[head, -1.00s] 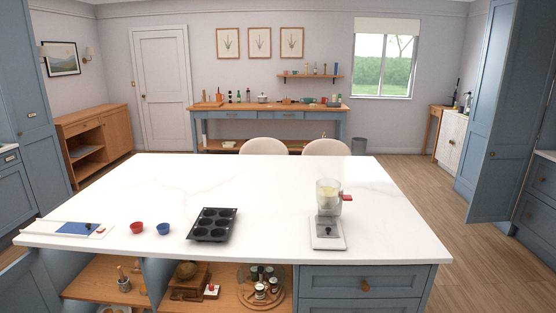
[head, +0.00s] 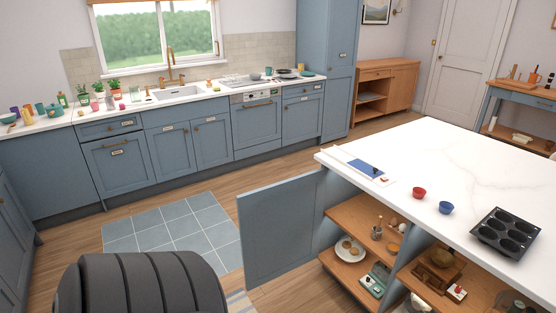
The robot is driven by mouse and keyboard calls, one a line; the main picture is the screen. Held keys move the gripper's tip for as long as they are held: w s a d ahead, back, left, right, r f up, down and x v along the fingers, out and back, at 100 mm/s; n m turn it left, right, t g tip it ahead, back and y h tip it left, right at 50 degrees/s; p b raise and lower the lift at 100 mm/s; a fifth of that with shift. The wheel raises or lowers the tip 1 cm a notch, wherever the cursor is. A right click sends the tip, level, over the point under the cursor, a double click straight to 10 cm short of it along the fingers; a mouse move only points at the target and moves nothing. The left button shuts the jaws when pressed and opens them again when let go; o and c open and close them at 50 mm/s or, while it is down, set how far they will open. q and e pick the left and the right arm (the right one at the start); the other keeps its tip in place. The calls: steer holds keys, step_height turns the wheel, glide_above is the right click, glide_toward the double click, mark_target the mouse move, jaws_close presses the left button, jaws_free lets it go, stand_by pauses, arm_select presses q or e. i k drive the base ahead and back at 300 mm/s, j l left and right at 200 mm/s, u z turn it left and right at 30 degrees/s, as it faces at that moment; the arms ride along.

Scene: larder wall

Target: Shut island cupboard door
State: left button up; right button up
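The island cupboard door (head: 283,228) is a blue panel at the left end of the island. It stands wide open, swung out to the left over the floor. The open cupboard behind it shows wooden shelves (head: 353,213) with plates, a mortar and pestle and a green box. The island (head: 440,160) has a white top. Neither of my grippers is in view. A dark ribbed rounded part, which may be mine, fills the bottom left and hides some floor.
On the island top are a blue tablet (head: 366,168), a red bowl (head: 419,193), a blue bowl (head: 446,208) and a muffin tin (head: 506,233). A tiled mat (head: 175,232) lies on the clear floor left of the door. Blue counters with a sink (head: 180,92) line the back wall.

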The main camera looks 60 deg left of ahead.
mark_target(280, 222)
steer(key=k+j, duration=0.1)
steer(key=j, duration=0.6)
steer(key=j+z, duration=0.15)
steer(key=j, duration=0.5)
steer(key=k+j, duration=0.15)
steer(key=j, duration=0.55)
steer(key=k+j+z, duration=0.1)
steer(key=j, duration=0.55)
steer(key=k+j+z, duration=0.1)
steer(key=j, duration=0.6)
steer(key=k+j, duration=0.2)
steer(key=j, duration=0.45)
steer(key=k+j+z, duration=0.1)
steer(key=j, duration=0.55)
steer(key=k+j+z, duration=0.1)
steer(key=k+j, duration=0.15)
steer(key=j, duration=0.4)
steer(key=i+j+z, duration=0.1)
steer(key=j, duration=0.4)
steer(key=i+j+z, duration=0.1)
steer(key=j, duration=0.45)
steer(key=i+j+z, duration=0.3)
steer(key=i+j, duration=0.4)
steer(key=k+l, duration=0.1)
steer(key=k, duration=0.25)
